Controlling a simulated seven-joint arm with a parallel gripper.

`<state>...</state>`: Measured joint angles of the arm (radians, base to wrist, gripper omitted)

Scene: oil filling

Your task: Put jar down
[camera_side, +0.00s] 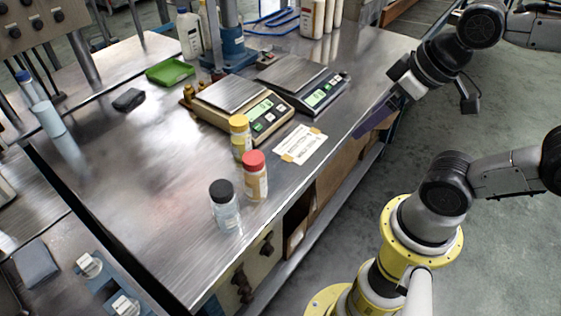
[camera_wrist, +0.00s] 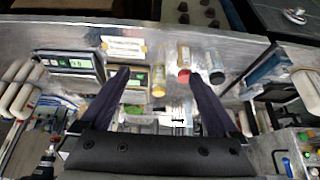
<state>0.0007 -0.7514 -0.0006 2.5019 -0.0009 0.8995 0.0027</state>
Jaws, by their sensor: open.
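Three jars stand upright on the metal bench: one with a yellow cap (camera_side: 240,137), one with a red cap (camera_side: 255,175) and one with a black cap (camera_side: 225,207). They form a loose row near the front edge. In the wrist view the yellow-capped jar (camera_wrist: 158,82), the red-capped jar (camera_wrist: 184,58) and the black-capped jar (camera_wrist: 215,68) lie beyond my fingertips. My gripper (camera_side: 374,120) is at the bench's right edge, well away from the jars. In the wrist view my gripper (camera_wrist: 157,73) has its two dark fingers spread, with nothing held.
Two digital scales (camera_side: 235,105) (camera_side: 310,85) stand behind the jars. A paper label (camera_side: 301,145) lies beside them. A green tray (camera_side: 169,71), a dark small block (camera_side: 128,99) and bottles (camera_side: 190,35) are farther back. The bench's left middle is clear.

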